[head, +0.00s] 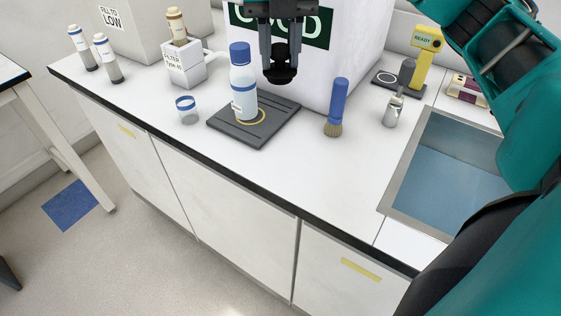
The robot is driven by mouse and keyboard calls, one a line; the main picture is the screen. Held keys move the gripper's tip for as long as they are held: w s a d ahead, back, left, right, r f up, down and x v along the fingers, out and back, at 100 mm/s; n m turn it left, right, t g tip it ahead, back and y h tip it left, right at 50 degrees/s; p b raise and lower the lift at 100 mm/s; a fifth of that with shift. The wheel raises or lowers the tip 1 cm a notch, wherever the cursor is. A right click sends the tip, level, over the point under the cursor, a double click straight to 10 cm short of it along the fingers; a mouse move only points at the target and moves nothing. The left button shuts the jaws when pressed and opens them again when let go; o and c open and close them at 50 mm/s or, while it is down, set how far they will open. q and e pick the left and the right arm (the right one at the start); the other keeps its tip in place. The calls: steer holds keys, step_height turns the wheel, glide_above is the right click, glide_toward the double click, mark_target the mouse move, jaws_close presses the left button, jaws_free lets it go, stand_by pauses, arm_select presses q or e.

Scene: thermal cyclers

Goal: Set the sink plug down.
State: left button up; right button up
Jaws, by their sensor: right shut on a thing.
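My right gripper (280,58) is at the top middle of the head view, pointing down. It is shut on the black sink plug (281,74), a round dark piece with a wider lower rim. The plug appears held above the counter, in front of the large white machine and behind the dark mat; its exact height is hard to tell. The sink (405,180) is at the right, with a grey rim and a blue-looking basin, partly hidden by my right arm. My left gripper is not in view.
A blue-capped bottle (243,78) stands on a dark mat (258,134). A blue-handled brush (337,105), a small metal bottle (393,108) and a small jar (187,110) stand nearby. A yellow "READY" device (426,42) is behind the sink. The front middle counter (300,172) is clear.

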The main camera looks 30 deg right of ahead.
steer(key=shift+m, duration=0.3)
steer(key=b, duration=0.2)
glide_toward(281, 163)
steer(key=shift+w+f, duration=0.15)
steer(key=shift+f, duration=2.35)
steer(key=shift+f, duration=0.1)
steer(key=o, duration=1)
steer(key=shift+o, duration=0.2)
